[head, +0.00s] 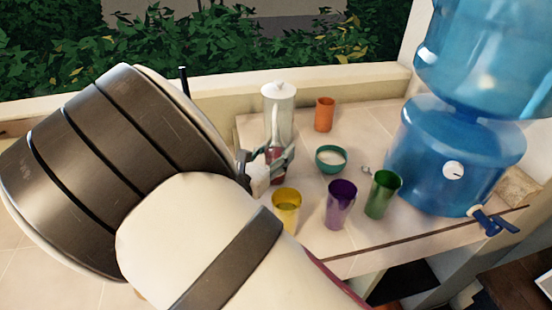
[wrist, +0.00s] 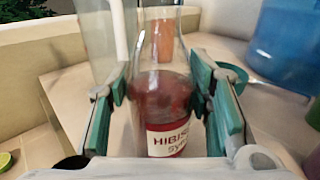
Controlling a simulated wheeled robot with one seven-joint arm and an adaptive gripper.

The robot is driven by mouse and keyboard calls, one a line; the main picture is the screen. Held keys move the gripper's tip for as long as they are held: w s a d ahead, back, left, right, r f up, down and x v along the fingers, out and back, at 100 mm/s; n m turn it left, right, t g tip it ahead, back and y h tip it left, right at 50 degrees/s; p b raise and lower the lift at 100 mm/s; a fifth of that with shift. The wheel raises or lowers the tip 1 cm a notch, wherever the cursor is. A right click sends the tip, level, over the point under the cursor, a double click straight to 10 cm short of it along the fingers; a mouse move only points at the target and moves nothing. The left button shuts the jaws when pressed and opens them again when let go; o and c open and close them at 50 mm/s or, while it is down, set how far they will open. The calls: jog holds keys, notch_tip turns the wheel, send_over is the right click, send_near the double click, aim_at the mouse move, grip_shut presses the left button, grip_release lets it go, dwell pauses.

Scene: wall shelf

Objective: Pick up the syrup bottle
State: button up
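The syrup bottle (wrist: 165,105) is clear glass with dark red liquid and a white label reading "HIBIS… Sy…". It stands upright between the two fingers of my gripper (wrist: 160,92) in the wrist view. The teal-padded fingers lie close on either side of its body. I cannot tell whether both pads press on the glass. In the head view my gripper (head: 272,164) reaches the bottle at the left part of the counter, and the bottle is mostly hidden there by the gripper and arm.
A white-lidded pitcher (head: 279,105) stands right behind the bottle. An orange cup (head: 324,115), teal bowl (head: 331,158), yellow cup (head: 287,212), purple cup (head: 341,205) and green cup (head: 381,195) are nearby. A big blue water dispenser (head: 455,150) fills the right.

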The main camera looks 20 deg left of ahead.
grip_shut()
jog(key=shift+r, duration=0.2)
